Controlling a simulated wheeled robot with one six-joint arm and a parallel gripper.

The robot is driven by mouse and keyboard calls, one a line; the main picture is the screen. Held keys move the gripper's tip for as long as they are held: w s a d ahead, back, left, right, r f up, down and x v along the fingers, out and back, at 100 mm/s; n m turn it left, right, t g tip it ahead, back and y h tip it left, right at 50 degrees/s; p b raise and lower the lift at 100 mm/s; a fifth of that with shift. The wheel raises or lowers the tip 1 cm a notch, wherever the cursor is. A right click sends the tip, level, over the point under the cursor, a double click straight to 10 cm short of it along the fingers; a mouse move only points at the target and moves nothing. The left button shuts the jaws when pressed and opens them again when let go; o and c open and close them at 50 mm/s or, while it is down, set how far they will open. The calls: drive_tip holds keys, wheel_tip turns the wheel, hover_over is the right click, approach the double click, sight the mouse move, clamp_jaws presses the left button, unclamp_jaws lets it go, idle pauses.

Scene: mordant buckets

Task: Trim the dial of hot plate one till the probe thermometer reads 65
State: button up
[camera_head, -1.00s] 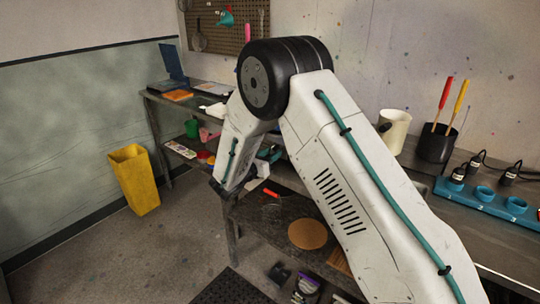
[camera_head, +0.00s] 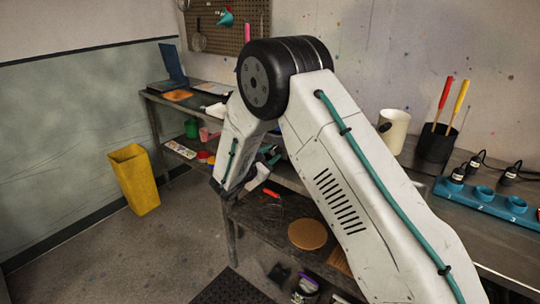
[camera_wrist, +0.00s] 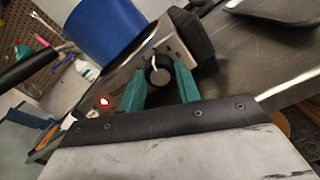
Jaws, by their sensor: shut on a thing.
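In the wrist view, the dial (camera_wrist: 159,72), a dark round knob with a pale mark, sits on the front of a hot plate (camera_wrist: 175,46). My gripper (camera_wrist: 160,82) has its two teal fingers on either side of the dial and is shut on it. A blue pot (camera_wrist: 95,32) stands at the hot plate, its dark handle reaching left. A red light (camera_wrist: 104,101) glows left of the dial. In the head view, my arm hides the dial and hot plate. I cannot make out a thermometer reading in either view.
A dark block (camera_wrist: 191,35) lies close to the dial, above the right finger. Bare metal bench (camera_wrist: 232,72) extends to the right. In the head view, a white mug (camera_head: 394,130), a black tool cup (camera_head: 435,144) and a blue socket strip (camera_head: 488,198) stand right of my arm.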

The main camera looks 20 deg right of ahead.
drive_tip(key=shift+m, duration=0.5)
drive_tip(key=o, duration=1)
drive_tip(key=shift+a, duration=0.1)
drive_tip(key=v, duration=0.7)
drive_tip(key=shift+s+a, duration=0.25)
